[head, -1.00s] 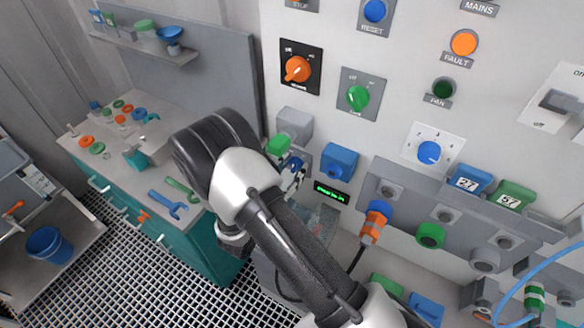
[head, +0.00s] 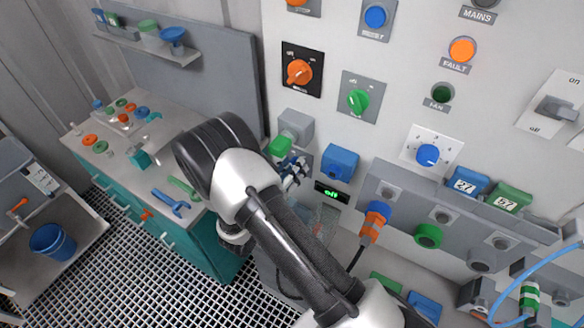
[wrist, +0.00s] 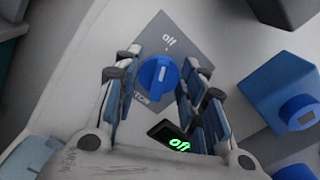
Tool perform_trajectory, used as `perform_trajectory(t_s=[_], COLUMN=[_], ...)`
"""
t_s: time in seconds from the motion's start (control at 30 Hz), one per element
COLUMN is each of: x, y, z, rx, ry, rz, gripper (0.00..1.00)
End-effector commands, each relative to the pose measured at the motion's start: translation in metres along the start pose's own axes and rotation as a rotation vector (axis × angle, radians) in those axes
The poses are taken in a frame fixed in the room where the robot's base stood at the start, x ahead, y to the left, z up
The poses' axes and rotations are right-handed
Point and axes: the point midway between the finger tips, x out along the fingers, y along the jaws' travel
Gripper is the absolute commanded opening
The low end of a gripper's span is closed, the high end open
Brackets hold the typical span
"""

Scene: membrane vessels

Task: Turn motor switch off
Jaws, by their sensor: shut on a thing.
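The blue motor switch knob (wrist: 158,76) sits on a grey plate in the wrist view. Its white mark points up toward the word "off" on the plate (wrist: 178,42). My gripper (wrist: 159,66) has its fingers on both sides of the knob and is shut on it. A small black display (wrist: 172,137) below the knob reads "off" in green; it also shows in the head view (head: 332,194). In the head view my gripper (head: 293,170) is at the panel, and my arm and fingers hide most of the switch.
A blue box (head: 340,163) juts from the panel right of my gripper, and a grey box with a green front (head: 281,145) is at its upper left. Orange (head: 299,72) and green (head: 358,101) knobs are above. A workbench with tools (head: 130,130) stands at left.

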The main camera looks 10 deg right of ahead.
Motion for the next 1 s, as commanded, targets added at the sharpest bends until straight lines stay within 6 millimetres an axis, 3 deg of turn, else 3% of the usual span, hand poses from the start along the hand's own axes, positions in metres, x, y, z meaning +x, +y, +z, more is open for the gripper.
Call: perform_trajectory(t_s=[0.47, 0.5, 0.73, 1.0], x=[-0.0002, -0.0002, -0.0001, -0.0001], y=[0.0, 0.0, 0.0, 0.0], z=[-0.0012, -0.0012, -0.0006, -0.0002], rx=[-0.015, -0.015, -0.013, -0.012], ry=[0.002, 0.002, 0.001, 0.0], rz=[0.001, 0.001, 0.0, 0.0], gripper=[0.14, 0.41, 0.56, 0.56])
